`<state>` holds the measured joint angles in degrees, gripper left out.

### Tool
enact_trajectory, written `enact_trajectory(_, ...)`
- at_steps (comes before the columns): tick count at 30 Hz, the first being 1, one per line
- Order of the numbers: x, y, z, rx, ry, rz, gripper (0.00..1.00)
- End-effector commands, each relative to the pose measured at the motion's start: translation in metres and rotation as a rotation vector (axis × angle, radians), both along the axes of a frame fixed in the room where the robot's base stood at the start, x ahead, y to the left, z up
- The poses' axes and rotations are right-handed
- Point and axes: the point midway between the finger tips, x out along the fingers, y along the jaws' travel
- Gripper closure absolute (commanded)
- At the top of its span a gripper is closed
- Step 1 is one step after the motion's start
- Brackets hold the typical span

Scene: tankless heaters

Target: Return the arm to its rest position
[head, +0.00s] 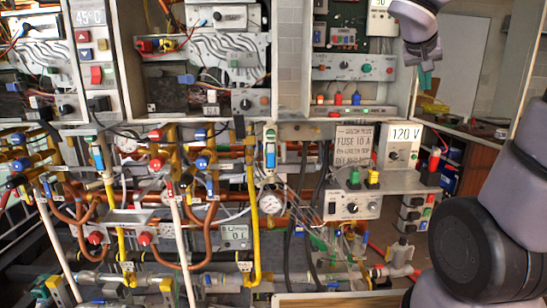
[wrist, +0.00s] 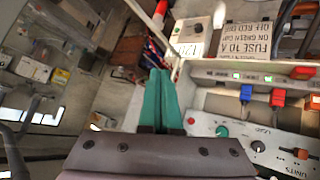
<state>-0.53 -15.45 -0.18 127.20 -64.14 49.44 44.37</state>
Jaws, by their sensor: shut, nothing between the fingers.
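My gripper (head: 426,76) is at the upper right of the head view, at the end of my grey arm. Its teal fingers point down, close to the right edge of the right-hand open cabinet (head: 393,98). In the wrist view the teal fingers of my gripper (wrist: 158,95) lie together, shut with nothing between them. Part of my arm fills the lower right of the head view and hides what is behind it.
A control panel (wrist: 262,145) with knobs and coloured switches is right of the fingers in the wrist view. A 120 V box (head: 402,147) and fuse sign (head: 355,147) sit below the cabinet.

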Motion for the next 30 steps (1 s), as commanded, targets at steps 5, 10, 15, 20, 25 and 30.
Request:
enact_trajectory(5,-0.082,0.051,-0.022,0.267,0.055,0.062,1.00)
enact_trajectory(10,-0.135,0.107,-0.035,0.496,0.055,0.180,1.00)
enact_trajectory(15,-0.161,0.143,-0.038,0.630,0.031,0.274,1.00)
enact_trajectory(20,-0.167,0.152,-0.037,0.666,0.020,0.302,1.00)
enact_trajectory(25,-0.167,0.152,-0.037,0.666,0.020,0.302,1.00)
enact_trajectory(30,-0.167,0.152,-0.037,0.666,0.020,0.302,1.00)
